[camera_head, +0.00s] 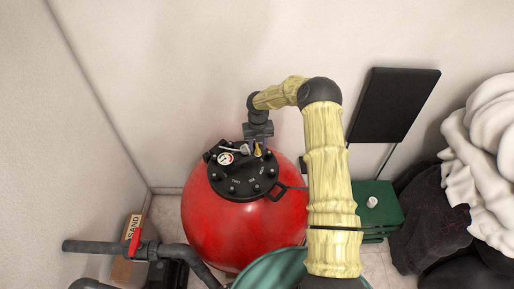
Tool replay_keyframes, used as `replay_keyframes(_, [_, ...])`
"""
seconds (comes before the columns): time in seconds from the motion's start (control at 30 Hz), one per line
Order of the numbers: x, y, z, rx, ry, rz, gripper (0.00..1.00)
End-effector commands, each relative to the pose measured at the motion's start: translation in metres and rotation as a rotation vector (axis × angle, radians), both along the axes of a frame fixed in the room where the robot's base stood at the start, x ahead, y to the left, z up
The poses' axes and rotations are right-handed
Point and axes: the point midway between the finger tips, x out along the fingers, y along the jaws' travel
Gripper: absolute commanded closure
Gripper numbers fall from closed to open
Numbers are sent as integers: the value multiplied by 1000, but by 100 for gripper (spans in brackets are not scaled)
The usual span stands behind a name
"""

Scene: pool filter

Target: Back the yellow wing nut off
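The red round filter tank (230,232) stands on the floor near the wall corner. Its black lid (238,187) carries a pressure gauge and several knobs around its rim. A small yellow piece, which looks like the wing nut (258,151), shows at the back right of the lid. My gripper (258,146) points down from above, right at the wing nut. The fingers are small and partly hidden, so I cannot tell whether they touch the nut or how far apart they are.
A grey pipe with a red valve handle (135,242) runs at the lower left beside a box marked SAND (128,270). A green box (378,203) stands right of my arm, below a black panel (394,104). Dark and white cloth heaps fill the right. Walls close in behind.

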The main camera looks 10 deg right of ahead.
Motion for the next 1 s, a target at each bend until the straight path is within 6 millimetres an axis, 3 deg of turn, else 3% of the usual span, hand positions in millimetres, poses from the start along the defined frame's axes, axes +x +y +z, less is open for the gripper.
replay_keyframes(0.4, [0, 0, 45, 1, 0, 0, 63])
replay_keyframes(0.83, [0, 0, 48, 0, 0, 0, 63])
replay_keyframes(1.0, [1, 0, 59, 0, -2, 0, 63])
